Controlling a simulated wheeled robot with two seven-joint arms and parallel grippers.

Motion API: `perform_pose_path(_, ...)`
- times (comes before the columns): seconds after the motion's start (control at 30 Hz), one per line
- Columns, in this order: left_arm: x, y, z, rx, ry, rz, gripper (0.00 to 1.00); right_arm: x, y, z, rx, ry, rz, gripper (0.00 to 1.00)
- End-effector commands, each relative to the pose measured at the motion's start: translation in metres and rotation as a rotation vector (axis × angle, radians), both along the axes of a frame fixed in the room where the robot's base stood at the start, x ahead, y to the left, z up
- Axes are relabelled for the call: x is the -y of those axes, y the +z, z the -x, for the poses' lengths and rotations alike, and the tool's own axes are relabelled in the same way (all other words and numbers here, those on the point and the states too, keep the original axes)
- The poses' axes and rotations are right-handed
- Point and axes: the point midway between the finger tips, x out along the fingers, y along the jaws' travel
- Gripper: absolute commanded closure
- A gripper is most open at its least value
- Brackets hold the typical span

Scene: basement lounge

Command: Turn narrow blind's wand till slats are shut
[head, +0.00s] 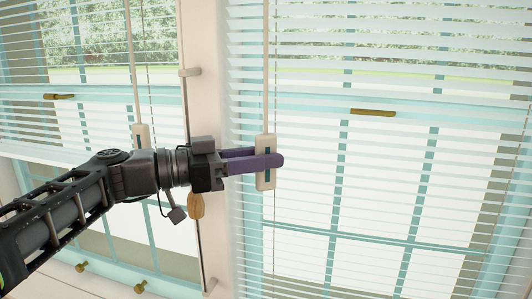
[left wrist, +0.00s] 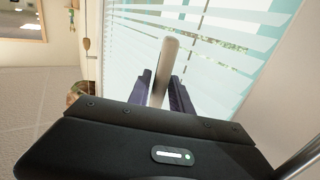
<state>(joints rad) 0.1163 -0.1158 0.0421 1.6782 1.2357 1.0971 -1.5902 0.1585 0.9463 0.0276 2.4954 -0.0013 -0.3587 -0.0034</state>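The blind (head: 360,190) at the right of the head view has pale slats with gaps between them, and the window shows through. Its wand has a thin rod (head: 266,75) ending in a pale flat grip (head: 267,142) with a dark slot. My left gripper (head: 268,161) has purple fingers at this grip, one crossing in front and the other partly hidden behind. In the left wrist view the wand (left wrist: 163,70) fills the gap between the fingers (left wrist: 162,92). Another blind (head: 60,120) at the left has open slats and its own wand grip (head: 141,135). My right gripper is not in view.
A pale window post (head: 205,50) stands between the blinds. A wooden cord pull (head: 196,205) hangs just below my left wrist. Brass window handles (head: 372,113) and knobs (head: 140,287) show. The left wrist view shows open carpet (left wrist: 40,110) at the left.

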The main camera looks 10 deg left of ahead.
Motion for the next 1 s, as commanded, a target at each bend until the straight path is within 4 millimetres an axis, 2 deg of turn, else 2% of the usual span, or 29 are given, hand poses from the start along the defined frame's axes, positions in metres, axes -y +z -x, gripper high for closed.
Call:
perform_pose_path(0.33,0.0054,-0.0002,-0.0031,0.0,0.0,0.0,0.75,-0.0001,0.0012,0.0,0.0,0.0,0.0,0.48)
perform_pose_path(0.67,0.0051,-0.0002,-0.003,0.0,0.0,0.0,1.0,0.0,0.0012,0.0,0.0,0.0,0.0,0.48)
perform_pose_path(1.0,0.0049,-0.0002,-0.003,0.0,0.001,0.0,1.0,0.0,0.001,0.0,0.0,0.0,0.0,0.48)
